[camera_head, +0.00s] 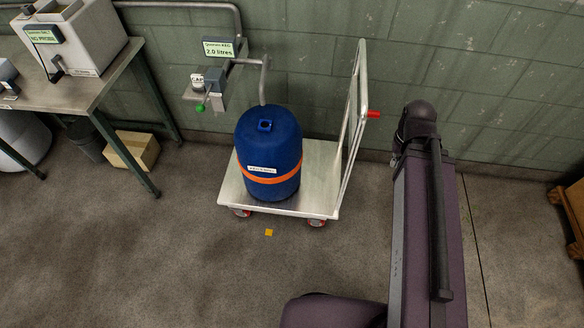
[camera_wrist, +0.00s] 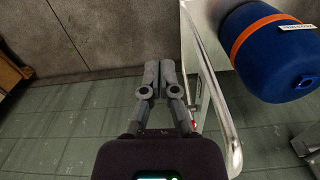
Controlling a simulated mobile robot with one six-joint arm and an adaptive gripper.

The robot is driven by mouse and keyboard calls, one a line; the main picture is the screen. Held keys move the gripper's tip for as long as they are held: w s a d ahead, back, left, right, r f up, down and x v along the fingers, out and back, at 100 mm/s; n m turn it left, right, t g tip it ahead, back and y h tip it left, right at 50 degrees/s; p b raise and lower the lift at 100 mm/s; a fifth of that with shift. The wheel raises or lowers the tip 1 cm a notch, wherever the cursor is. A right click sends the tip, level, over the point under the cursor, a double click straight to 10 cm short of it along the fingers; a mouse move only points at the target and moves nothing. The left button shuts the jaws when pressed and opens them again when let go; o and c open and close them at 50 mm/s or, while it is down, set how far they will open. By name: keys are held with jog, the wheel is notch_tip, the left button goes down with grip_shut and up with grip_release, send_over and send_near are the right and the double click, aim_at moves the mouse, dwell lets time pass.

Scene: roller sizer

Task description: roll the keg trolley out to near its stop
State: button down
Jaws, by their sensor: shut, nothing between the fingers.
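The keg trolley (camera_head: 322,160) stands against the wall, with a pale flat deck and an upright silver push handle (camera_head: 357,100) at its right end. A red grip (camera_head: 374,114) sticks out from the handle. A blue keg (camera_head: 268,140) with an orange band stands upright on the deck. In the wrist view, my gripper (camera_wrist: 159,72) has its fingers together and empty, pointing up the picture. The handle frame (camera_wrist: 214,85) passes just right of the fingers; I cannot tell whether they touch. The keg (camera_wrist: 262,45) shows beyond it. My gripper is hidden in the head view.
A yellow floor mark (camera_head: 269,232) lies in front of the trolley. A filler pipe (camera_head: 264,78) and a green-knobbed valve box (camera_head: 208,90) are by the keg. A bench (camera_head: 95,85) stands left and a wooden pallet (camera_head: 570,215) right. The front floor is clear.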

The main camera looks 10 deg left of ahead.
jog(key=c, duration=0.6)
grip_release()
jog(key=shift+o, duration=0.8)
jog(key=shift+w+r, duration=0.15)
jog(key=t+y+p, duration=0.2)
jog(key=t+p, duration=0.2)
jog(key=p, duration=1.2)
send_near(365, 71)
jog(key=v, duration=0.4)
jog(key=shift+d, duration=0.2)
jog(key=shift+f+b, duration=0.25)
jog(key=shift+b, duration=0.05)
jog(key=b+x, duration=1.2)
jog(key=x, duration=0.1)
jog(key=shift+w+a+f, duration=0.15)
jog(key=shift+a, duration=0.15)
grip_shut()
